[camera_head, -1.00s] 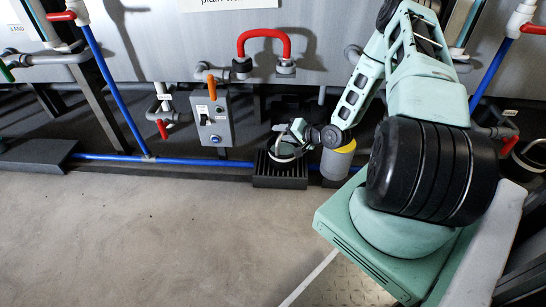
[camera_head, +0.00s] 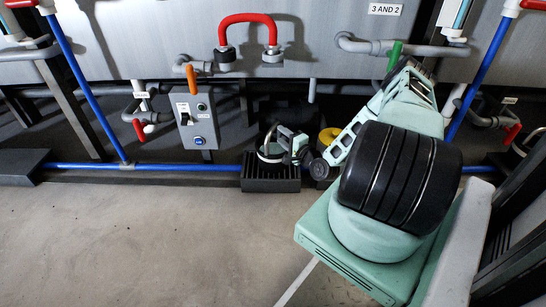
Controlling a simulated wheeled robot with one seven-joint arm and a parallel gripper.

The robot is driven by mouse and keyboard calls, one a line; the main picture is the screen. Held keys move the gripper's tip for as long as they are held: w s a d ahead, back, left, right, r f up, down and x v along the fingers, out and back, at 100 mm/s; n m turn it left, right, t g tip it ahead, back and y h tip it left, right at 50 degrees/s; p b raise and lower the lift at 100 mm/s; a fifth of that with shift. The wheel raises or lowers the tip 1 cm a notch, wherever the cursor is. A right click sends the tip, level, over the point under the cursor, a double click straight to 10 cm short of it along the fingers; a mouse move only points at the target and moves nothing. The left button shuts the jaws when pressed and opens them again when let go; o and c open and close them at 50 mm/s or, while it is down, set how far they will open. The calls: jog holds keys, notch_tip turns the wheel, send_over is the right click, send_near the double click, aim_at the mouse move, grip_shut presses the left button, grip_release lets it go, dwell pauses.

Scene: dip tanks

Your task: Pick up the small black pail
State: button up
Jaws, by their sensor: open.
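The small black pail (camera_head: 267,152) appears as a dark shape with a pale curved handle or rim, on a black slatted stand (camera_head: 270,180) at the foot of the tank wall. My gripper (camera_head: 277,141) is at the pail, reaching in from the right, with its jaws open. Its pale green fingers overlap the pail's right side, so part of the pail is hidden. I cannot tell whether the fingers touch it.
A yellow-topped canister (camera_head: 328,136) stands just right of the stand, partly behind my arm. A grey switch box (camera_head: 196,120) stands to the left. A blue pipe (camera_head: 200,167) runs low along the wall. The concrete floor (camera_head: 150,235) in front is clear.

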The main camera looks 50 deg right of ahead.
aim_at(272, 128)
jog(key=w+b, duration=0.1)
jog(key=w, duration=0.1)
jog(key=w+d+b, duration=0.1)
jog(key=w+b, duration=0.2)
jog(key=w, duration=0.2)
jog(key=shift+d+f, duration=0.2)
jog(key=shift+d, duration=0.15)
jog(key=shift+w+d+r+b, duration=0.1)
jog(key=shift+w+r+b, duration=0.05)
jog(key=shift+w+b, duration=0.35)
grip_shut()
jog(key=shift+r, duration=0.1)
dwell(0.6)
